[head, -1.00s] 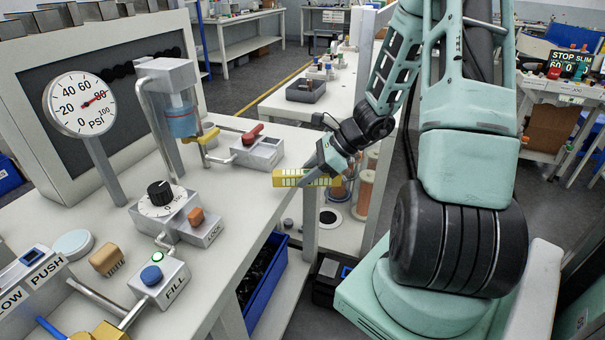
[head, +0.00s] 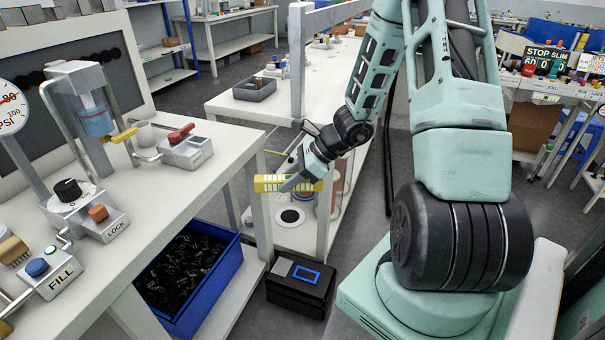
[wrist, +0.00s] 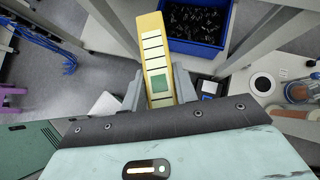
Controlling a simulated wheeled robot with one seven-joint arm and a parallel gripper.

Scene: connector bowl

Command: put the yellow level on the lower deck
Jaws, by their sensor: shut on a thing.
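The yellow level (head: 272,184) is a flat yellow bar with pale stripes. My gripper (head: 300,182) is shut on it and holds it in the air beside the right edge of the near workbench. In the wrist view the level (wrist: 155,50) points away between the two fingers of my gripper (wrist: 158,92). The near bench's lower deck (head: 236,280) is a pale shelf below the worktop, with a blue bin on it. The lower deck of the bench behind (head: 262,236) also shows, with jars on it.
The blue bin (head: 232,262) holds many dark connectors; it also shows in the wrist view (wrist: 222,42). A black case (head: 300,290) with a blue-framed panel stands on the floor right of the deck. Table legs (head: 262,222) stand close to the level.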

